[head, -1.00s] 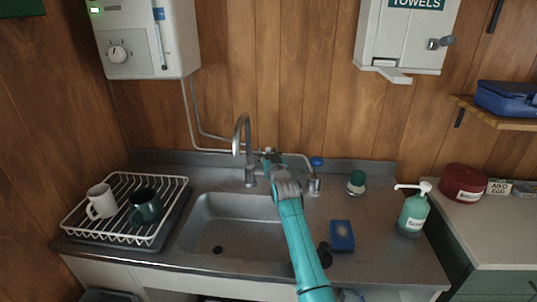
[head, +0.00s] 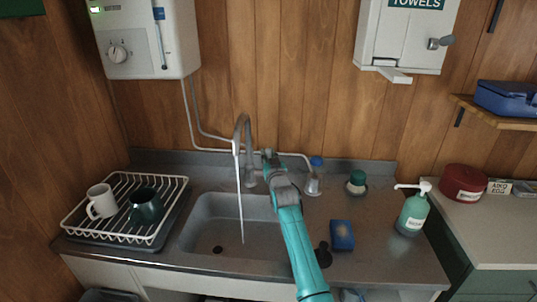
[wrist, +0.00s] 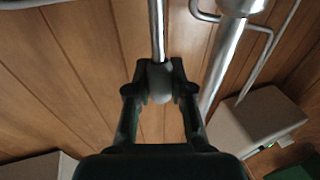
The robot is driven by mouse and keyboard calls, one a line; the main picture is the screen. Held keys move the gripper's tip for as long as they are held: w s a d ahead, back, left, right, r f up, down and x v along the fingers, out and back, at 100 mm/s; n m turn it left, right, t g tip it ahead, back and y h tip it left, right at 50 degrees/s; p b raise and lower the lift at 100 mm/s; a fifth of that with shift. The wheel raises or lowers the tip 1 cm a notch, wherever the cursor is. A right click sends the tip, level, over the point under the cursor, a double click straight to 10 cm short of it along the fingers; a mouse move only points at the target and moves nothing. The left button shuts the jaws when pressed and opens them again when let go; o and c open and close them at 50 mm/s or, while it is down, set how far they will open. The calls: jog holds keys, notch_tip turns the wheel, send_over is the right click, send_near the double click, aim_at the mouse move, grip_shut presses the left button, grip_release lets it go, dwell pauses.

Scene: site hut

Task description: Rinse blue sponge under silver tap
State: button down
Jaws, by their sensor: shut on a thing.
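The silver tap (head: 242,125) stands at the back of the steel sink (head: 205,215). A thin stream of water (head: 240,200) falls from its spout into the basin. My gripper (head: 269,158) is just right of the tap's column. In the wrist view my gripper (wrist: 160,84) is shut on the grey knob (wrist: 160,82) at the end of a metal rod, which looks like the tap's lever. The blue sponge (head: 341,235) lies on the counter right of the sink, apart from my gripper and the water.
A white dish rack (head: 125,232) with a white mug (head: 101,202) and a dark green mug (head: 146,207) is left of the sink. A blue-capped bottle (head: 315,178), a green-topped jar (head: 356,183) and a soap pump bottle (head: 413,212) stand to the right. Counter around the sponge is mostly clear.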

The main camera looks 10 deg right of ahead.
jog(key=shift+s, duration=0.15)
jog(key=c, duration=1)
grip_release()
jog(key=s+f, duration=0.1)
jog(key=s, duration=1.1)
jog(key=shift+f, duration=0.3)
